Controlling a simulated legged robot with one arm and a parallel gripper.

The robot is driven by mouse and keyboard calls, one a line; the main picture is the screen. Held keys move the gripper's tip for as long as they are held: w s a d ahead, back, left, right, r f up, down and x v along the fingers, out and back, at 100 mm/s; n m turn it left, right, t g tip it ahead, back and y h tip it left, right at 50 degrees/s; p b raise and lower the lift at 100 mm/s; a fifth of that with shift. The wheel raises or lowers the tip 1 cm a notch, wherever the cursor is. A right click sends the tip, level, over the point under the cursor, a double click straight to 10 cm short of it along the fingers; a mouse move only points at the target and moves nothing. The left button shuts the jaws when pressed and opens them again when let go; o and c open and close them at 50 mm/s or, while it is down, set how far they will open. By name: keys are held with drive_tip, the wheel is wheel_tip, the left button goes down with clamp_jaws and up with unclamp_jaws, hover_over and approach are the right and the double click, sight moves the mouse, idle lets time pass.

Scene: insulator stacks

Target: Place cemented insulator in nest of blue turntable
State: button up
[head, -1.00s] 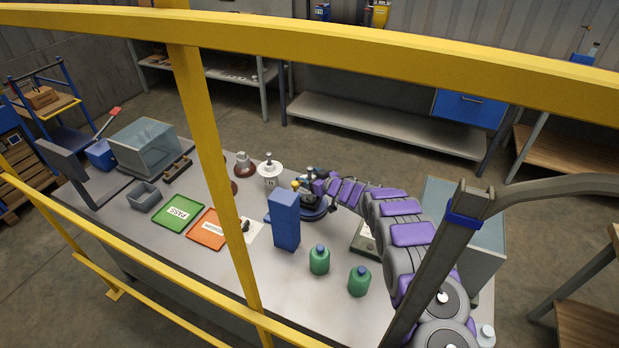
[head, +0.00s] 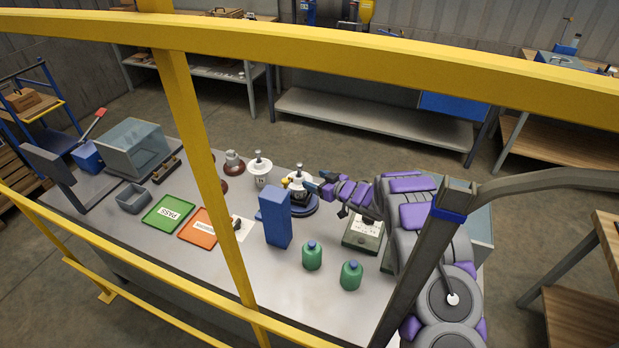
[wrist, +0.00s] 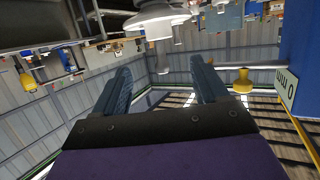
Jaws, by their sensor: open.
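The blue turntable (head: 303,210) lies on the grey bench behind the blue block. A white insulator (head: 299,186) with a dark metal top stands upright on it; its seat in the nest is too small to make out. My gripper (head: 322,183) is just right of this insulator, at about its height, and looks apart from it. In the wrist view my gripper (wrist: 163,85) has its two fingers spread with nothing held between them. A white insulator disc (wrist: 155,22) shows at the top of that view, beyond the fingertips.
Another white insulator (head: 260,174) and a brown one (head: 234,161) stand to the left. A tall blue block (head: 275,220) and green bottles (head: 312,256) stand in front. A yellow knob (wrist: 243,82) is near the turntable. A yellow rail (head: 350,62) crosses the view.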

drive_tip(key=shift+v, duration=1.15)
drive_tip(key=s+d+r+m+h, duration=0.1)
drive_tip(key=d+r+m+h, duration=0.2)
drive_tip(key=d+r+h, duration=0.75)
drive_tip(key=s+d+r+m+g+h, duration=0.2)
drive_tip(key=s+d+r+m, duration=0.3)
drive_tip(key=s+d, duration=0.6)
drive_tip(key=s+a+r+g, duration=0.1)
drive_tip(key=s+a+g, duration=0.2)
drive_tip(key=s, duration=1.2)
drive_tip(key=s+a+r+g+y, duration=0.1)
drive_tip(key=s+a+g, duration=0.3)
drive_tip(key=s, duration=1.2)
drive_tip(key=s+a+r+g+y+b, duration=0.1)
drive_tip(key=s+a+g, duration=0.2)
drive_tip(key=s, duration=1.3)
drive_tip(key=shift+a+r+m, duration=0.15)
drive_tip(key=shift+a+m, duration=0.15)
drive_tip(key=shift+a, duration=0.85)
